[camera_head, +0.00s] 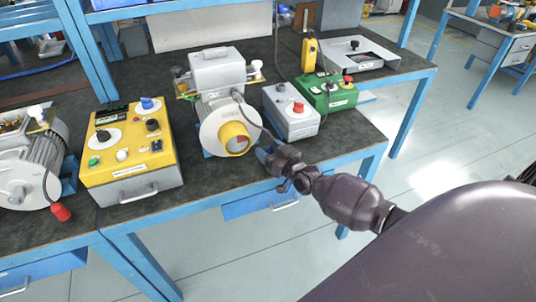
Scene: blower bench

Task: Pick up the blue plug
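My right gripper (274,160) reaches in from the right, over the front edge of the bench, just right of the middle blower motor. A small blue piece (263,155), apparently the blue plug, shows at its fingertips, mostly hidden by the dark gripper. A dark cable (262,127) runs from the middle motor (218,115) down towards this spot. I cannot tell whether the fingers are open or closed on the plug. My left gripper is not in view.
A yellow control box (128,160) with a blue knob stands left.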

